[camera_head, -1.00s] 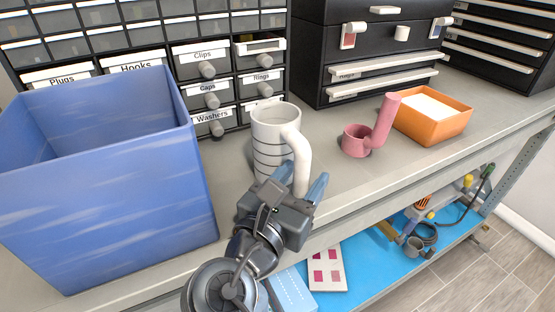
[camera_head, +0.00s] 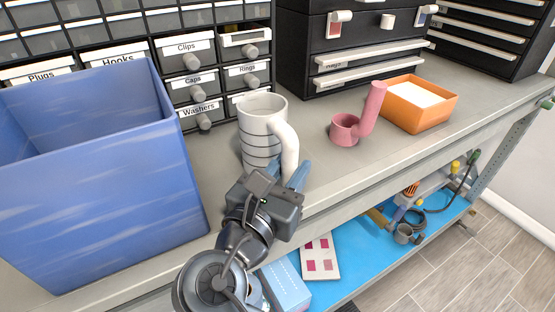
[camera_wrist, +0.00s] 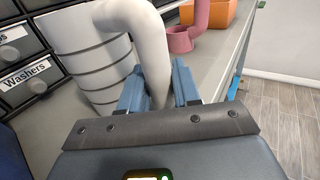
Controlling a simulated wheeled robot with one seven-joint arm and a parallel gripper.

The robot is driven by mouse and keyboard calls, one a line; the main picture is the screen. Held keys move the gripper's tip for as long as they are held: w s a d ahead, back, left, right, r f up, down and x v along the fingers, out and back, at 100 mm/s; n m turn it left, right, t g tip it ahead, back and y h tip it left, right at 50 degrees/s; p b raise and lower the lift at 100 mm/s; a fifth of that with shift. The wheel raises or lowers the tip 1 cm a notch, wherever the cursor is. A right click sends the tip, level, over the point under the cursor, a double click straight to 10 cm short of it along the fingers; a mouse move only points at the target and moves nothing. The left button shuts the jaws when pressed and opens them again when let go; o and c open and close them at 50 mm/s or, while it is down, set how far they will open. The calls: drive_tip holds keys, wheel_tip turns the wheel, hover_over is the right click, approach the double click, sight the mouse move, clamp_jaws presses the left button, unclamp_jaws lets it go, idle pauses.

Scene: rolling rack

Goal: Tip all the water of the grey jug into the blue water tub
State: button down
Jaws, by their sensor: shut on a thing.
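The pale grey jug (camera_head: 257,140) with dark rings stands upright on the bench, right of the blue tub. Its handle points toward me. My gripper (camera_head: 290,172) is shut on the handle; the wrist view shows the handle (camera_wrist: 150,50) between the two blue fingers (camera_wrist: 159,88). The jug's base is partly hidden by my gripper. Water inside the jug cannot be made out. The large blue water tub (camera_head: 100,190) stands at the left with its open top up; its bottom is not visible. No water shows in it.
Labelled drawers (camera_head: 190,85) stand close behind the jug and tub. A pink cup-like holder (camera_head: 345,130) and an orange bin (camera_head: 425,118) are to the right. The bench front (camera_head: 365,170) is clear. A blue lower shelf (camera_head: 345,285) holds tools and boxes.

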sight(292, 154)
drive_tip(key=shift+r, duration=0.5)
drive_tip(key=r, duration=0.3)
drive_tip(key=shift+s+d+r, duration=0.25)
drive_tip(key=shift+d+r, duration=0.05)
drive_tip(key=s+d+r, duration=0.6)
drive_tip(key=s+d, duration=0.1)
drive_tip(key=shift+s+d+r, duration=0.2)
drive_tip(key=shift+s+d, duration=0.1)
drive_tip(key=shift+d, duration=0.1)
drive_tip(key=c, duration=1.3)
unclamp_jaws()
clamp_jaws()
